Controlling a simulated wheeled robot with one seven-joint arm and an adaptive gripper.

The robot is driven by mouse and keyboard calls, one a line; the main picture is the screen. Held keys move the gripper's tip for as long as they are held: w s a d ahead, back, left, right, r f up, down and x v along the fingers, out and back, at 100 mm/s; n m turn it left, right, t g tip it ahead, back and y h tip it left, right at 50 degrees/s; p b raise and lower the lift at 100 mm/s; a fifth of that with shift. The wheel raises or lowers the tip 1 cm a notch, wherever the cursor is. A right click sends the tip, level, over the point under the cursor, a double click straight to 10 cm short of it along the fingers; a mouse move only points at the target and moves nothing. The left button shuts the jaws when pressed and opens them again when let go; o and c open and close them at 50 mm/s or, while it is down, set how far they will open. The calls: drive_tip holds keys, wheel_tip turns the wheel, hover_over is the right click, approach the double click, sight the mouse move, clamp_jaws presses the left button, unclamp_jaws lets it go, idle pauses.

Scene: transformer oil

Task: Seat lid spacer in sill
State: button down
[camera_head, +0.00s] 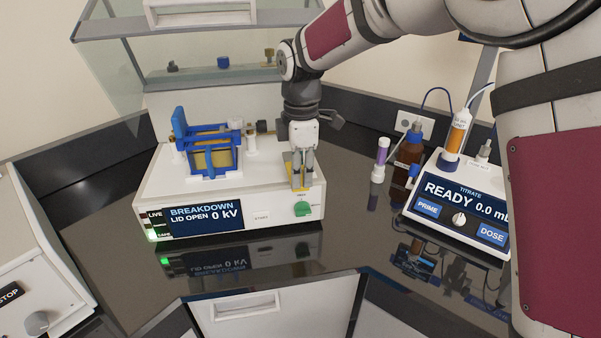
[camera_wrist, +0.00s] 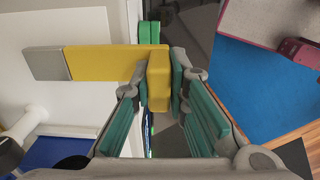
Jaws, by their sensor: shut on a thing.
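The lid spacer is a yellow bar (camera_wrist: 100,63) with a grey end (camera_wrist: 45,63) and a yellow tab (camera_wrist: 158,80) at its right end. In the wrist view my gripper (camera_wrist: 161,85) is shut on that tab, one finger on each side. In the head view my gripper (camera_head: 299,183) points down at the front right of the white breakdown tester (camera_head: 230,184), with a little yellow of the spacer showing between its fingers. I cannot tell whether the spacer touches the tester top. I cannot pick out the sill for certain.
A blue-framed cell (camera_head: 210,158) with yellowish contents and a raised blue flap stands on the tester, left of my gripper. A green knob (camera_head: 303,209) is just below it.

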drive_tip(key=shift+f, duration=0.65)
drive_tip(key=c, duration=1.5)
unclamp_jaws()
drive_tip(key=shift+f, duration=0.1)
wheel_tip(320, 180, up, 12)
drive_tip(key=shift+s+r, duration=0.1)
drive_tip(key=shift+s, duration=0.05)
